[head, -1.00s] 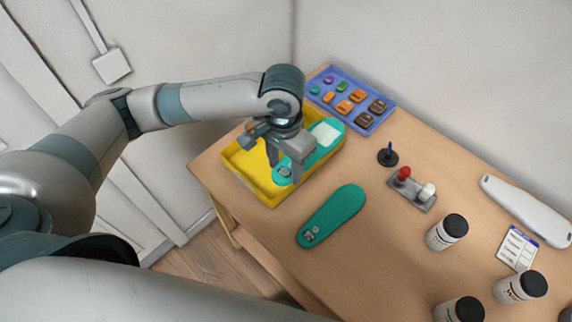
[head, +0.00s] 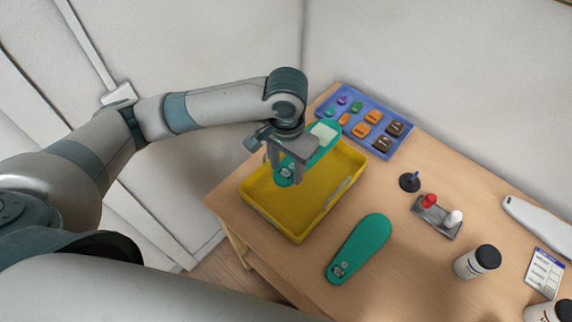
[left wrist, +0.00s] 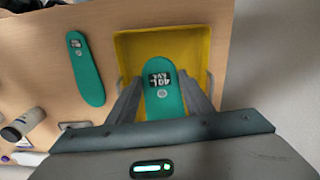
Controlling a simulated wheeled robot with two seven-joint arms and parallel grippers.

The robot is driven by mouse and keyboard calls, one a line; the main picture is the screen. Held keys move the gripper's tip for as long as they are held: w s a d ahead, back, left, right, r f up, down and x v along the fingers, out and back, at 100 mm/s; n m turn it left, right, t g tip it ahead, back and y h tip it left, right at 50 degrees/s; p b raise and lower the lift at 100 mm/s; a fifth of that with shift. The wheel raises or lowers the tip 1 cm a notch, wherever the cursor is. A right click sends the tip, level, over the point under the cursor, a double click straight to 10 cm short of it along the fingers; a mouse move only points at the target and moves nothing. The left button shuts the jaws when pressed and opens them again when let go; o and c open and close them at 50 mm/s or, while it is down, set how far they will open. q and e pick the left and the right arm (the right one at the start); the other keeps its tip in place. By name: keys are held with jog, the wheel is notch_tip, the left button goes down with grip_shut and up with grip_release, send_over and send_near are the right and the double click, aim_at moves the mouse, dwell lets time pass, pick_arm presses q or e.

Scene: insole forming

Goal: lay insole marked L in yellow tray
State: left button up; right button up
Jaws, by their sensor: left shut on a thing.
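My left gripper (head: 286,178) is shut on a green insole (head: 312,152) with a pale patch at its far end. The held insole also shows in the left wrist view (left wrist: 163,100), with a dark label that seems to read "40L". It is over the yellow tray (head: 272,212) and appears raised above its floor. The tray's near part is bare, and its wall shows in the left wrist view (left wrist: 202,48). A second green insole (head: 364,242) lies flat on the table right of the tray; its label is too small to read. My right gripper is out of view.
A blue tray of small coloured blocks (head: 352,95) lies behind the yellow tray. A small dark stand (head: 410,182), a holder with red and white knobs (head: 436,216) and bottles (head: 478,262) stand to the right. The table between the yellow tray and second insole is clear.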

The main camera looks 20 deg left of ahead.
pick_arm(q)
jog(key=shift+f, duration=0.15)
jog(key=shift+f, duration=0.85)
jog(key=shift+a+f, duration=0.1)
jog(key=shift+f, duration=1.3)
notch_tip(320, 180, down, 8)
jog(key=b, duration=1)
jog(key=shift+r, duration=0.25)
jog(key=f+b, duration=0.2)
jog(key=b, duration=0.1)
jog(key=shift+f, duration=0.9)
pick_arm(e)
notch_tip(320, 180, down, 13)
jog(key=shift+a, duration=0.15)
